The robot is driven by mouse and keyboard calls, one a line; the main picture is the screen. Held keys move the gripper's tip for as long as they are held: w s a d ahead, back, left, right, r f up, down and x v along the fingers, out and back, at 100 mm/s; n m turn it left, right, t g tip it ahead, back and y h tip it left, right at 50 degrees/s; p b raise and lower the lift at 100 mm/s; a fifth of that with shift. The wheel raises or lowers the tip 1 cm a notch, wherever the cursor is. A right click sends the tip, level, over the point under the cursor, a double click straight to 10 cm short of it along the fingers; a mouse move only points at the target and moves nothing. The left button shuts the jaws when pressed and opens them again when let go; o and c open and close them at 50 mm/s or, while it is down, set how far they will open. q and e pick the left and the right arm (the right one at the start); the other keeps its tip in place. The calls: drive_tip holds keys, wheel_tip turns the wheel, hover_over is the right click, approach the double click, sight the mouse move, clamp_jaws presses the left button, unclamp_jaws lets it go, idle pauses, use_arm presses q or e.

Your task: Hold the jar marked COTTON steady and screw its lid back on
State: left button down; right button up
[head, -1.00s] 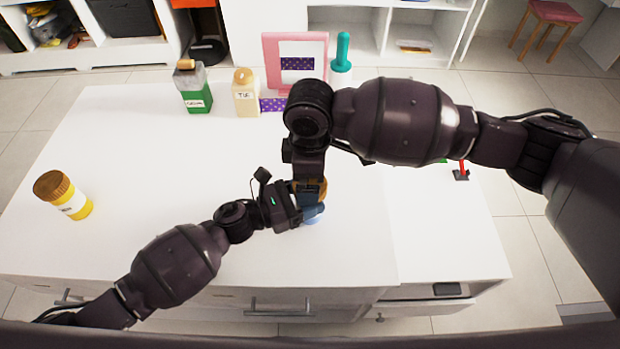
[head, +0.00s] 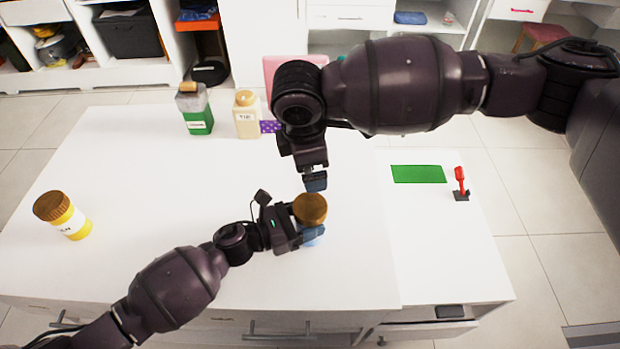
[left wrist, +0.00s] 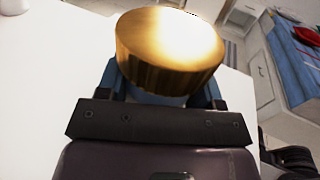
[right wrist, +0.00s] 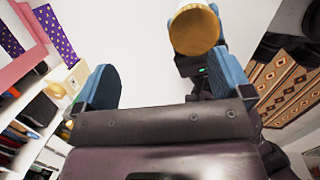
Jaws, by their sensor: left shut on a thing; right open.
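A jar with a ribbed golden-brown lid (head: 310,208) stands at the front middle of the white table. The lid sits on top of the jar and also shows in the left wrist view (left wrist: 170,48) and the right wrist view (right wrist: 194,30). My left gripper (head: 312,236) is shut around the jar's body below the lid. The body is mostly hidden by the fingers and lid, and no label is readable on it. My right gripper (head: 315,182) is open and empty, just behind and above the lid, apart from it. How tight the lid is, I cannot tell.
A yellow jar with a brown lid (head: 62,214) stands at the left. A green jar (head: 196,110) and a cream jar (head: 246,116) stand at the back, near a pink frame (head: 285,68). A green mat (head: 418,174) and red lever (head: 460,182) are at the right.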

sight(310, 205)
drive_tip(key=n, duration=0.2)
drive_tip(key=shift+s+d+n, duration=0.3)
drive_tip(key=shift+d, duration=0.05)
drive_tip(key=s+f+n+g, duration=0.1)
drive_tip(key=s+f+n, duration=0.1)
drive_tip(key=shift+s+n+g+y, duration=0.1)
drive_tip(key=shift+n+g+y, duration=0.2)
drive_tip(key=shift+n, duration=0.1)
drive_tip(key=shift+s+a+f+n+y, duration=0.1)
drive_tip(key=shift+s+a+n+y, duration=0.2)
drive_tip(key=shift+n, duration=0.5)
drive_tip(key=shift+w+a, duration=0.1)
drive_tip(key=shift+f, duration=4)
